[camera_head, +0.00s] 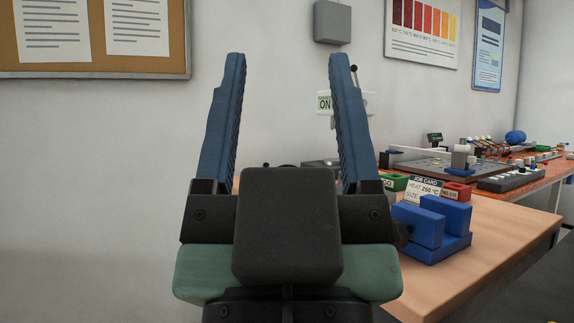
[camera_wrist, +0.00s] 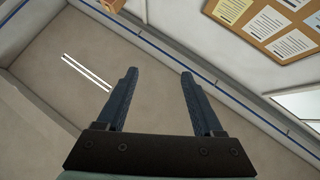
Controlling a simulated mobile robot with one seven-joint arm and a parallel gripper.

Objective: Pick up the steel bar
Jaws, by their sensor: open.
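My gripper (camera_head: 287,58) is raised in front of the head camera, its two blue fingers pointing up and set wide apart. It also shows in the wrist view (camera_wrist: 158,73), with nothing between the fingers. I cannot make out the steel bar in either view; my gripper and wrist hide part of the workbench (camera_head: 487,240).
A green bin (camera_head: 394,182) and a red bin (camera_head: 457,191) flank the job card. A dark flat panel (camera_head: 430,167) and small devices crowd the bench behind. A wall with a notice board (camera_head: 95,75) stands beyond. The bench's front right is bare.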

